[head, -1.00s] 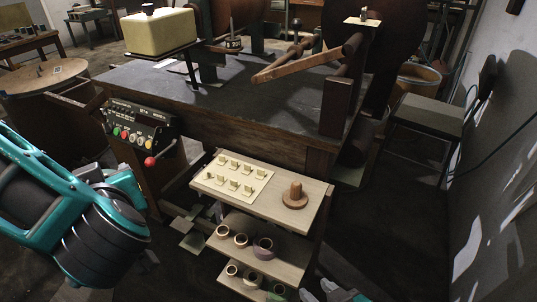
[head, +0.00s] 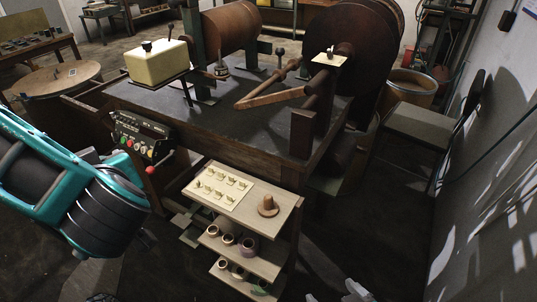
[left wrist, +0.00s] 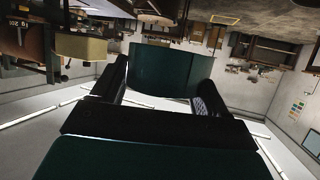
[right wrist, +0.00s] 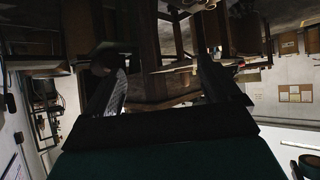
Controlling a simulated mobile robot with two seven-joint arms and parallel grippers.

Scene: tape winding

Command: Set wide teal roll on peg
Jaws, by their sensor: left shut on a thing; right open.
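The wide teal roll (left wrist: 170,68) is held between the fingers of my left gripper (left wrist: 162,84) in the left wrist view. In the head view my left arm shows at the left, but its gripper and the roll are not visible. The wooden peg (head: 268,205) stands upright on a round base on the stand's top shelf (head: 245,223); it is bare. My right gripper (head: 352,291) is only partly seen at the bottom edge of the head view, right of the stand. In the right wrist view (right wrist: 162,82) its fingers are apart with nothing between them.
A card with several small clips (head: 220,188) lies left of the peg. Several rolls sit on the lower shelves (head: 258,261). Behind the stand is a dark workbench (head: 215,115) with a winding machine and a control box (head: 140,140). Floor right of the stand is clear.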

